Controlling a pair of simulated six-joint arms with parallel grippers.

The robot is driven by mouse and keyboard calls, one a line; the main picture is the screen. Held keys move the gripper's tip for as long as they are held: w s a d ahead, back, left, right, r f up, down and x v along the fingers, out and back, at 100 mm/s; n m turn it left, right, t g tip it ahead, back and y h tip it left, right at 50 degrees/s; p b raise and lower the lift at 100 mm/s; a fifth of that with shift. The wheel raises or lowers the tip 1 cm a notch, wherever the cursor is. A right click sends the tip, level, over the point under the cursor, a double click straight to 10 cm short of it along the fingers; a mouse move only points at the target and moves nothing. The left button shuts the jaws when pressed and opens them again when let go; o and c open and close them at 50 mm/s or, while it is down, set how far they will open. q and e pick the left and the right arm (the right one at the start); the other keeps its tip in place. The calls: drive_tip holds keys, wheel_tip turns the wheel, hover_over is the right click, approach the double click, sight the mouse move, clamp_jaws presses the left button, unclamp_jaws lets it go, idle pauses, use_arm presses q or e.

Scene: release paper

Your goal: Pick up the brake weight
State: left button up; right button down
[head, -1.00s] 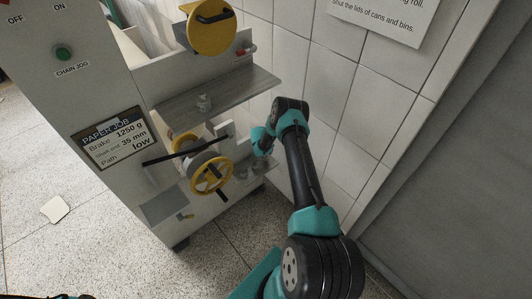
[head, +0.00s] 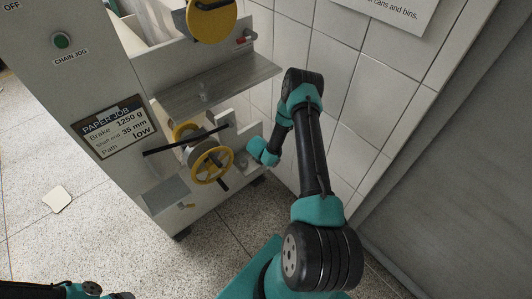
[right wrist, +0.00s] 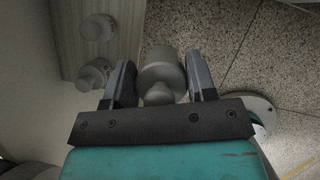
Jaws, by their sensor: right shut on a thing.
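In the right wrist view my right gripper (right wrist: 160,80) is shut on a grey cylindrical weight (right wrist: 163,66) with a rounded knob, one finger on each side of it. Two similar grey weights, one (right wrist: 97,27) farther and one (right wrist: 93,73) nearer, stand on the pale surface to the left. In the head view my right gripper (head: 246,160) is at the low right end of the machine, mostly hidden by its own wrist, and the held weight is hard to make out. Only part of my left arm shows at the bottom left; its fingers are out of view.
The machine's job card (head: 112,126) reads Brake 1250 g, Shaft end 35 mm, Path low. A yellow handwheel (head: 211,165) and a black bar stand left of my right gripper. A grey shelf (head: 225,88) is above it. The tiled wall (head: 350,95) is close on the right.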

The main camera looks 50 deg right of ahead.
drive_tip(key=shift+s+a+r, duration=0.1)
drive_tip(key=shift+s+a, duration=0.2)
drive_tip(key=shift+a, duration=0.05)
idle(0.6)
